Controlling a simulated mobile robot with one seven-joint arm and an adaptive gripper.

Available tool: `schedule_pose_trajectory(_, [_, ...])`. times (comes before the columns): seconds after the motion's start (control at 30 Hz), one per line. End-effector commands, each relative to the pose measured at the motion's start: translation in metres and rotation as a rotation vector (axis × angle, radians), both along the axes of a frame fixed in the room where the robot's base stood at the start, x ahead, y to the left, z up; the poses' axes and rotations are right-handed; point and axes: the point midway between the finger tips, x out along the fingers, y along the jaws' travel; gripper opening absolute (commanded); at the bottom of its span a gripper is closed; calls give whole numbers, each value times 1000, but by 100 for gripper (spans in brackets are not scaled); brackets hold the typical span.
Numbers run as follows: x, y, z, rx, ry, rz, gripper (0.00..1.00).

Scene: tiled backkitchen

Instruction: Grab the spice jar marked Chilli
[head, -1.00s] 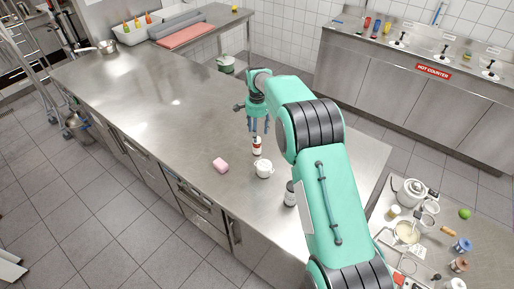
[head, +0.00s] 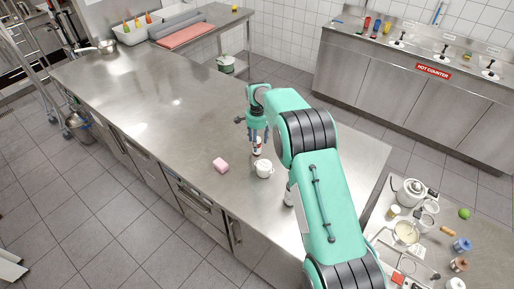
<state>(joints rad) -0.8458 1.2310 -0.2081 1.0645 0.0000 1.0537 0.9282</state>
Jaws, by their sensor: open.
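A small jar (head: 257,150) with a white body and a dark red band stands upright on the steel counter; its label is too small to read. My gripper (head: 257,141) points down right over it, with its open fingers around or just in front of the jar's top. I cannot tell whether the fingers touch it. A second container (head: 289,194), white with a dark top in the earlier view, stands nearer the front and is mostly hidden behind my arm.
The counter's left part (head: 130,90) is clear. A side table at the lower right holds a teapot (head: 413,191) and several other items.

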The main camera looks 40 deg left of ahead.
Motion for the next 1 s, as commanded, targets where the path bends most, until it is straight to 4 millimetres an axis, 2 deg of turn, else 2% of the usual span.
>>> schedule_pose_trajectory(0.5, [-1, -2, -45, -1, 1, 0, 55])
schedule_pose_trajectory(1.0, [-1, -1, -49, 0, 0, 0, 55])
